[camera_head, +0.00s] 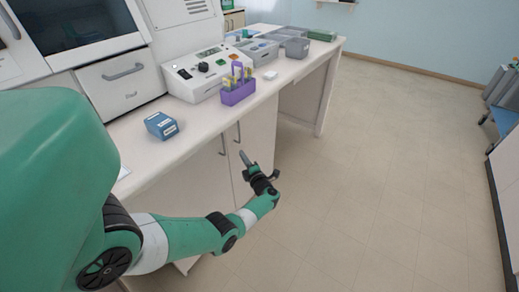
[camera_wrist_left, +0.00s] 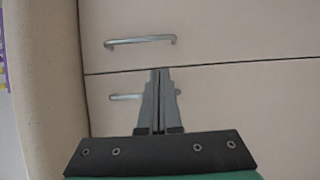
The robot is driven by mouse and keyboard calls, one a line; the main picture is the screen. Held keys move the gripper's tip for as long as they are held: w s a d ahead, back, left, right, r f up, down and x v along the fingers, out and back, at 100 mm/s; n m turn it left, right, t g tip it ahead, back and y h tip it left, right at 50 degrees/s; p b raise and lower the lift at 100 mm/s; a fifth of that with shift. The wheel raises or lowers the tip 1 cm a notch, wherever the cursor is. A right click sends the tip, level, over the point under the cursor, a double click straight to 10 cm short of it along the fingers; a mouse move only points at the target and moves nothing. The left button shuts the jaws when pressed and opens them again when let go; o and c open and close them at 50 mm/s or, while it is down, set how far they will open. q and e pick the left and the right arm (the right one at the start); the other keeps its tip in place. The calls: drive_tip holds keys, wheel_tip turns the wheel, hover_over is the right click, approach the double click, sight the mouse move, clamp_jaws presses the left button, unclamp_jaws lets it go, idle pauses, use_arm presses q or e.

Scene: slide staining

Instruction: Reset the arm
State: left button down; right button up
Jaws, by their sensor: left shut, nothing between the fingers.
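My left gripper (camera_head: 244,157) is in front of the bench's cabinet doors, below the level of the bench top, with the green arm reaching in from the lower left. In the left wrist view its two grey fingers (camera_wrist_left: 160,100) are together with nothing between them. Behind them are pale cabinet fronts (camera_wrist_left: 220,40) with a metal handle (camera_wrist_left: 141,41) above and another partly hidden behind the fingers. My right gripper is not in view.
The bench top (camera_head: 205,125) holds a blue box (camera_head: 161,126), a purple rack (camera_head: 238,94) with yellow-topped items, a white control unit (camera_head: 205,72) and grey trays (camera_head: 258,50) farther back. The floor (camera_head: 370,170) to the right is clear.

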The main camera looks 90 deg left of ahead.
use_arm(q)
drive_tip(key=w+d, duration=0.1)
drive_tip(key=w, duration=0.1)
drive_tip(key=w+d, duration=0.1)
drive_tip(key=d, duration=0.1)
drive_tip(key=shift+w+r, duration=0.1)
drive_tip(key=shift+w, duration=0.3)
